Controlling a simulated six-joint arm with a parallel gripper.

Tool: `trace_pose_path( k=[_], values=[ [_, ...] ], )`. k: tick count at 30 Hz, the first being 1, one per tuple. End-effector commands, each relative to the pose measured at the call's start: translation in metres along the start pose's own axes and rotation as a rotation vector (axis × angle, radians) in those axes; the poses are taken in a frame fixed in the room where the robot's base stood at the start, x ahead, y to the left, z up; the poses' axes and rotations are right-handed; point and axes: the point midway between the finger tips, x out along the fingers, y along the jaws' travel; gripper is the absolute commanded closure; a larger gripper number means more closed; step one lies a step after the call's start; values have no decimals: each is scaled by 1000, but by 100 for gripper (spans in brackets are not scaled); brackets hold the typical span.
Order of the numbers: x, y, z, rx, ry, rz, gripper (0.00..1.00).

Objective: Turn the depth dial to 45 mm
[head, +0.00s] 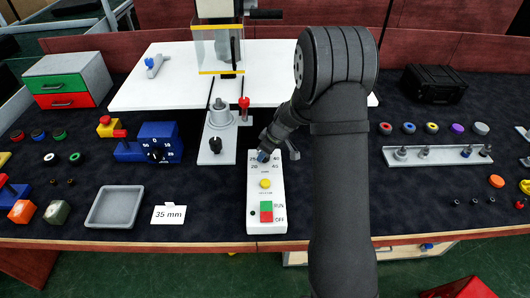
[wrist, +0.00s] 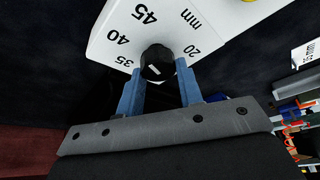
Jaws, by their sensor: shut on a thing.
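The depth dial (wrist: 157,62) is a black knob with a short white mark, on a white control box (head: 252,200). My gripper (wrist: 158,80) is shut on the dial, one blue finger on each side. In the head view, my gripper (head: 264,155) is at the top of the box and hides the dial. In the wrist view the numbers 35, 40, 45 and 20 and the letters mm show around the dial. I cannot tell which number the white mark points to.
Below the dial, the box has a yellow button (head: 265,183) and a green and red RUN/OFF switch (head: 266,211). A card (head: 169,215) reading 35 mm stands by a grey tray (head: 115,222). A metal fixture (head: 220,114) stands behind the box. My arm covers the area to the right.

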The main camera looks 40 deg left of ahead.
Motion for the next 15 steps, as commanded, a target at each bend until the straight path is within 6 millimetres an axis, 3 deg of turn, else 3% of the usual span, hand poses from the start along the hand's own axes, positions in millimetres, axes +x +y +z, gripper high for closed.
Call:
trace_pose_path(
  k=[15],
  values=[
    [0, 0, 0, 261, 0, 109, 89]
  ],
)
